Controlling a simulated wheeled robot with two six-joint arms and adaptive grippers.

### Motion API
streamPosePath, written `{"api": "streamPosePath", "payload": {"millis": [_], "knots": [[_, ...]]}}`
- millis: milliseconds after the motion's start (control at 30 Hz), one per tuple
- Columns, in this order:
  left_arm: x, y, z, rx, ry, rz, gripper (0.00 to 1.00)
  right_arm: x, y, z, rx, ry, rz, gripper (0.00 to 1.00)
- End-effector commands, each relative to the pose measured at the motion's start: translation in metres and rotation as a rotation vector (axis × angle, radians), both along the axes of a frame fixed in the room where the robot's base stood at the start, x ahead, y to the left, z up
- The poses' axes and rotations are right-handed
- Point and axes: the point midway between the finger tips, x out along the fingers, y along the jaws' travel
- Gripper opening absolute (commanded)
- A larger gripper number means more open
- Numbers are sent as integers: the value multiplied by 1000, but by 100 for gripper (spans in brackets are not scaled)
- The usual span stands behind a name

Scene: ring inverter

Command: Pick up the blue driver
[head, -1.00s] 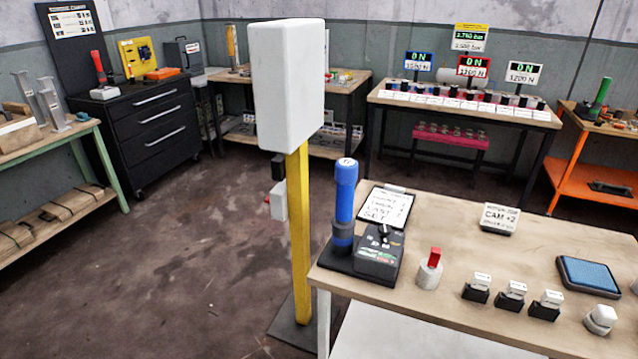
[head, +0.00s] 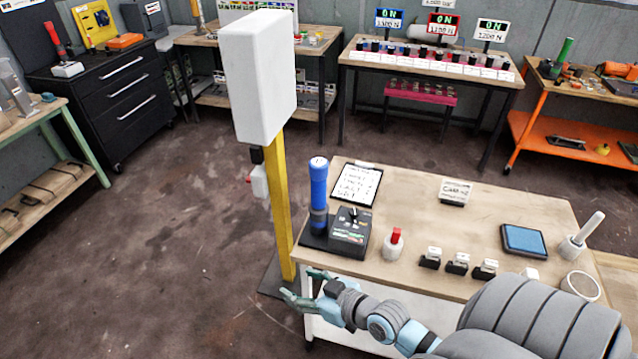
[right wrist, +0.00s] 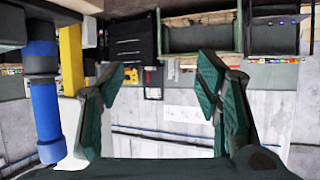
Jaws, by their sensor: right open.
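The blue driver (head: 318,190) stands upright in a black base at the left end of the wooden bench, beside a black control box (head: 350,232). My right gripper (head: 297,288) is open and empty, low in front of the bench's left front corner, nearer to me than the driver and below its top. In the right wrist view the driver (right wrist: 46,108) shows at the left, outside the two open green fingers (right wrist: 165,88); that view looks upside down. Nothing lies between the fingers. My left gripper is not in view.
A yellow post (head: 279,200) with a white box (head: 262,75) stands just left of the driver. Floor left of the post is clear.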

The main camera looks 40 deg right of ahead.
Motion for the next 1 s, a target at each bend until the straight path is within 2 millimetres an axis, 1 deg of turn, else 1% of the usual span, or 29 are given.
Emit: {"api": "streamPosePath", "payload": {"millis": [33, 67, 133, 167, 200, 233, 300, 333, 367, 433, 600, 700, 833, 1000], "knots": [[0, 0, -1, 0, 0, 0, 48, 11, -16, 4, 9, -70, -39, 58], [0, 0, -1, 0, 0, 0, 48, 18, -29, 9, 16, -119, -72, 58], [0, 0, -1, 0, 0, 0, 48, 31, -63, 21, 19, -236, -161, 58], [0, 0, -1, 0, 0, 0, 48, 34, -80, 26, 16, -282, -206, 58], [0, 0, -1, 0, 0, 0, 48, 37, -101, 33, 7, -338, -264, 58], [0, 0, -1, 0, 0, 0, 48, 38, -115, 37, -2, -372, -304, 58], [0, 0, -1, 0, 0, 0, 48, 41, -140, 44, -17, -431, -372, 58], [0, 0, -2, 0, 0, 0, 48, 43, -146, 46, -22, -446, -389, 58], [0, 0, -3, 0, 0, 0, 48, 47, -151, 47, -24, -455, -399, 58], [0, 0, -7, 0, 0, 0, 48, 63, -155, 48, -23, -463, -407, 58], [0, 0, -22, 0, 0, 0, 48, 108, -163, 47, -22, -463, -405, 58], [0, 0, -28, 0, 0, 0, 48, 124, -166, 47, -21, -461, -405, 58], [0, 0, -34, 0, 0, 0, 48, 140, -171, 50, -23, -461, -403, 58], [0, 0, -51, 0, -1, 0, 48, 171, -180, 51, -19, -461, -404, 58]]}}
